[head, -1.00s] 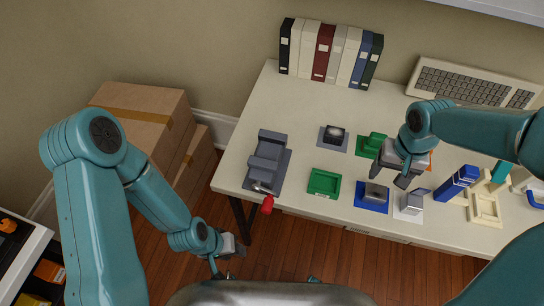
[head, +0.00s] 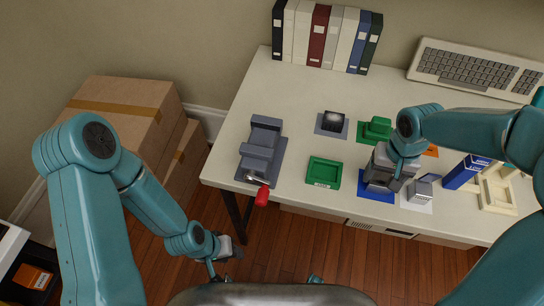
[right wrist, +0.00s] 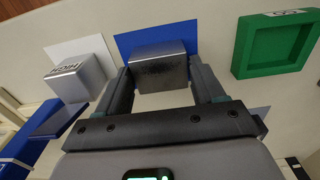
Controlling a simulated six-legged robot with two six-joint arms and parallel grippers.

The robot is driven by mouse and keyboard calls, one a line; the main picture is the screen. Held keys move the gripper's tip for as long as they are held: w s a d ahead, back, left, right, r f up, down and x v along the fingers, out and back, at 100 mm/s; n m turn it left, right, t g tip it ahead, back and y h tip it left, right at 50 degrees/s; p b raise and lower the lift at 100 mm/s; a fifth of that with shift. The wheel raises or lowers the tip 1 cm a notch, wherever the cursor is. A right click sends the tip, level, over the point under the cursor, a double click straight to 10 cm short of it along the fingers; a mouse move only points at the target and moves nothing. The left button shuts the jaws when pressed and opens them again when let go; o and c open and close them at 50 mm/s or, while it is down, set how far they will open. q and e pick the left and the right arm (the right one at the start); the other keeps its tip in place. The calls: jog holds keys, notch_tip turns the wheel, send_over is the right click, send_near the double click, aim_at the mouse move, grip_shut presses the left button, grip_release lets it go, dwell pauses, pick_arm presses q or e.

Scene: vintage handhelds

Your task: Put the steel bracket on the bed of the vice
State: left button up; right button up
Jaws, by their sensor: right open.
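The grey vice (head: 262,150) stands at the table's left end, its red handle (head: 262,196) toward the front edge. In the right wrist view, a dark grey metal block (right wrist: 158,68), which looks like the steel bracket, sits on a blue mat (right wrist: 158,38). My right gripper (head: 383,183) is open over this mat; in its wrist view the fingers (right wrist: 163,84) stand on either side of the block. In the head view the gripper mostly hides the block. My left gripper (head: 232,250) hangs low, off the table's front; its jaws are too small to read.
A green tray (head: 323,172) lies between vice and blue mat. A silver block marked HIGH (right wrist: 78,76) sits close beside the blue mat. A dark block (head: 333,122), a green piece (head: 376,130) and a blue box (head: 466,171) stand nearby. Binders (head: 325,38) and a keyboard (head: 478,72) are behind.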

aim_at(382, 179)
jog(key=shift+w, duration=0.1)
jog(key=shift+r, duration=0.1)
jog(key=c, duration=0.9)
jog(key=o, duration=0.4)
jog(key=c, duration=0.4)
jog(key=shift+r+p, duration=2.5)
jog(key=shift+r, duration=1)
